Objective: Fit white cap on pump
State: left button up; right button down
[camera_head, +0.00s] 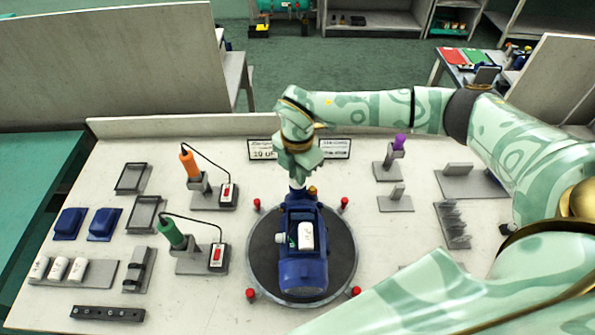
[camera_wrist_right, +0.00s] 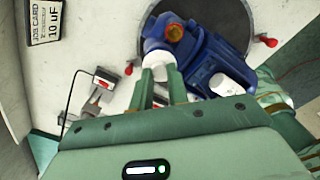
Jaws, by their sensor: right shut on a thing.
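The blue pump (camera_head: 303,270) lies on a dark round turntable (camera_head: 262,262), its blue body also showing in the right wrist view (camera_wrist_right: 205,55). My right gripper (camera_head: 297,178) reaches in over the pump's far end. It is shut on the white cap (camera_wrist_right: 158,57), which sits between the green fingers (camera_wrist_right: 160,84) in the right wrist view. The cap is at the pump's end, beside a brass-orange fitting (camera_wrist_right: 175,32); I cannot tell whether it is seated. A white cylinder (camera_head: 306,236) lies in the pump's open top box. My left gripper is out of view.
Red knobs (camera_head: 250,294) surround the turntable. Orange (camera_head: 190,165) and green (camera_head: 172,233) corded tools stand at left, near blue covers (camera_head: 105,223) and several white cylinders (camera_head: 77,268). A job card (camera_head: 262,150) stands behind my gripper. Grey stands (camera_head: 395,200) are at right.

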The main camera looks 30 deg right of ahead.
jog(key=shift+f, duration=0.5)
jog(key=c, duration=1.3)
grip_release()
jog(key=shift+r, duration=0.1)
notch_tip(320, 180, up, 6)
jog(key=p, duration=0.5)
notch_tip(320, 180, up, 16)
jog(key=shift+s+r+b, duration=0.1)
jog(key=shift+b, duration=0.35)
